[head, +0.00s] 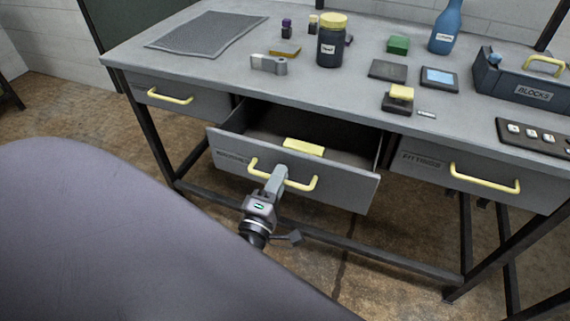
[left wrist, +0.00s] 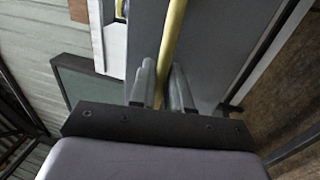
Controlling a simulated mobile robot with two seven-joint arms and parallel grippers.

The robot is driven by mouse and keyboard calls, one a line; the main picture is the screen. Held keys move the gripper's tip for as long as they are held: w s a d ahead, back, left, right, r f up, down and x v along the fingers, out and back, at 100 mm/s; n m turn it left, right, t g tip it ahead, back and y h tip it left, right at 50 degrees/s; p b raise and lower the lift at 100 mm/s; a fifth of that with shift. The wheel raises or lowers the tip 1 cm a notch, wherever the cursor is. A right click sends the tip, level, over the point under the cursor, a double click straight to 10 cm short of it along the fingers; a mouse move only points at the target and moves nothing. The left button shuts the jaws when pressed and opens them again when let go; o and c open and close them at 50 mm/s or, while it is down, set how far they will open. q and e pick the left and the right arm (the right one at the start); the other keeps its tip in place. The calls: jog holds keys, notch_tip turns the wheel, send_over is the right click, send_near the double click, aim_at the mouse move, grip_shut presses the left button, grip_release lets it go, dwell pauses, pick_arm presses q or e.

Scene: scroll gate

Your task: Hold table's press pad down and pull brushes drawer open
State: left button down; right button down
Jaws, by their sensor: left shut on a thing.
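The middle drawer (head: 335,180) of the table stands pulled out, with its inside showing; its label is too blurred to read. My left gripper (head: 272,183) is shut on the drawer's yellow handle (head: 312,184), left of its middle. In the left wrist view the handle (left wrist: 175,40) runs between the two fingers (left wrist: 163,88). A black block with a yellow top (head: 401,92), which looks like the press pad, stands on the table above the drawer's right side. Nothing touches it. My right gripper is not in view.
A yellow block (head: 303,147) lies inside the open drawer. Shut drawers flank it: one at left (head: 180,98) and FITTINGS (head: 480,180) at right. On the tabletop (head: 215,75) stand a dark jar (head: 331,45), a blue bottle (head: 447,30) and the BLOCKS carrier (head: 520,82).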

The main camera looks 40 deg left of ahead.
pick_arm(q)
jog(key=shift+r+v, duration=0.15)
jog(key=shift+v, duration=0.65)
jog(key=shift+r+v, duration=0.15)
jog(key=shift+v, duration=0.7)
jog(key=c, duration=1.3)
grip_release()
jog(key=v, duration=0.7)
jog(key=shift+s+b, duration=0.1)
jog(key=shift+b, duration=0.2)
